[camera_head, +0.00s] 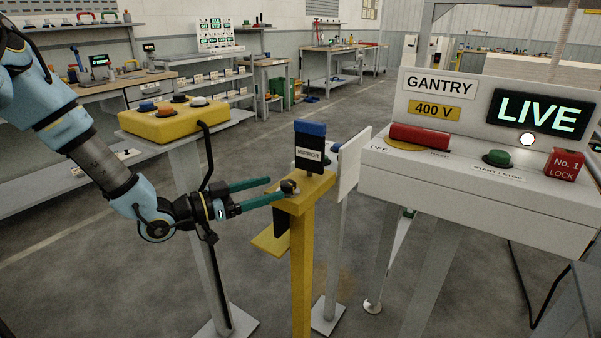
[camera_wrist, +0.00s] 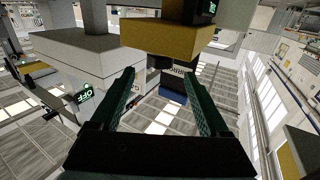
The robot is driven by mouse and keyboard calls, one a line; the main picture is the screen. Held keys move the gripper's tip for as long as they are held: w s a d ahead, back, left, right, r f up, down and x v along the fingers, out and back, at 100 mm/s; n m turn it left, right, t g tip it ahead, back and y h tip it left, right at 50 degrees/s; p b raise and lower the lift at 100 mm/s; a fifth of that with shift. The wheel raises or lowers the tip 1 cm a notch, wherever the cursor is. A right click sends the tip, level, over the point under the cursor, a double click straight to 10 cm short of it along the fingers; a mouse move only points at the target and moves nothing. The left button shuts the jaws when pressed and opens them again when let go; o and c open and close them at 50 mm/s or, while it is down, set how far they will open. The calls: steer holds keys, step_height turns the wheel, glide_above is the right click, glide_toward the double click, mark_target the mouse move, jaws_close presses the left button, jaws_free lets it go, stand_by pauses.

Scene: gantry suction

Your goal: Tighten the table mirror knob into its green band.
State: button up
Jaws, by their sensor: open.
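In the head view a small dark knob (camera_head: 289,187) sits on top of a yellow post (camera_head: 302,240). A black mirror plate (camera_head: 308,158) labelled MIRROR, with a blue top, stands upright just behind it. My gripper (camera_head: 278,189) comes in level from the left, its two green fingers apart and their tips close beside the knob. I cannot tell whether they touch it. In the wrist view, which is upside down, the open gripper (camera_wrist: 159,73) points toward the yellow post head (camera_wrist: 165,40) and the blue end (camera_wrist: 172,96) of the mirror piece. I cannot make out the green band.
A white gantry console (camera_head: 480,195) with a LIVE screen (camera_head: 541,113), a red handle (camera_head: 420,134) and a green button (camera_head: 497,158) stands at right. A yellow button box (camera_head: 172,122) on a pedestal stands behind my arm. A white panel (camera_head: 349,163) is just behind the mirror.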

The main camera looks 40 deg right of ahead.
mark_target(295, 181)
steer(key=p+x, duration=0.1)
steer(key=x, duration=0.8)
steer(key=shift+d+p, duration=0.15)
steer(key=shift+p, duration=0.25)
jaws_close()
